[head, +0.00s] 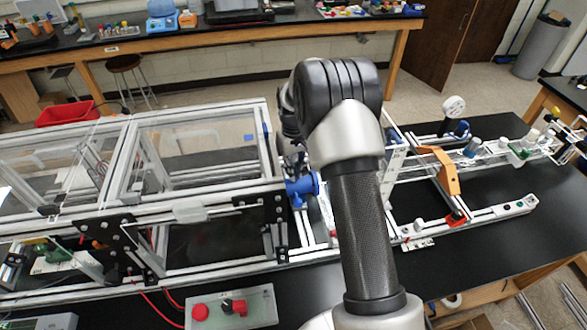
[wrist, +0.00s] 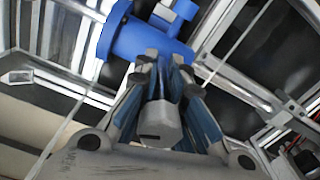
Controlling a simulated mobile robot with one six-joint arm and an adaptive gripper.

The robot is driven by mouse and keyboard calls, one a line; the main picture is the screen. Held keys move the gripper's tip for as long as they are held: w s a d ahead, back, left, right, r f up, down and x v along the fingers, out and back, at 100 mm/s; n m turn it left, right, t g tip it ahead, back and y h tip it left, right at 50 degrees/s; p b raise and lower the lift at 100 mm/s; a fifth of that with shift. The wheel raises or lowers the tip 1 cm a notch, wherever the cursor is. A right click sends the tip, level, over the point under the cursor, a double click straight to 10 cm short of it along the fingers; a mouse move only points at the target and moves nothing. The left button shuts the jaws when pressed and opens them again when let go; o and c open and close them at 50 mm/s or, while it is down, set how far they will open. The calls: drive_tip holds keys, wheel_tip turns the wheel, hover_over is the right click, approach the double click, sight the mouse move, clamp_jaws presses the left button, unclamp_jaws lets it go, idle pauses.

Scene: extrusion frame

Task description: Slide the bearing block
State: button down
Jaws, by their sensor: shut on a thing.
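The blue bearing block (wrist: 130,38) sits around a bright metal rod (wrist: 235,85) that runs diagonally through the wrist view. In the head view the bearing block (head: 302,187) shows at the right end of the extrusion frame, just left of my arm. My gripper (wrist: 166,58) has its two fingers closed on a part of the block, with blue showing between and beside the fingertips. A grey rounded piece lies between the fingers nearer the palm. In the head view my arm hides most of the gripper and part of the rail.
The aluminium extrusion frame (head: 128,205) with clear panels fills the left. More rails with an orange bracket (head: 440,170) and a red knob (head: 456,217) lie to the right. A control box (head: 235,308) with a red button stands in front on the black bench.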

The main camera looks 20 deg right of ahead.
drive_tip(key=shift+s+a, duration=0.1)
drive_tip(key=shift+s, duration=0.4)
drive_tip(key=c, duration=1.9)
unclamp_jaws()
drive_tip(key=shift+w, duration=0.25)
drive_tip(key=o, duration=0.3)
drive_tip(key=shift+s, duration=0.15)
wheel_tip(320, 180, up, 12)
drive_tip(key=shift+r, duration=0.1)
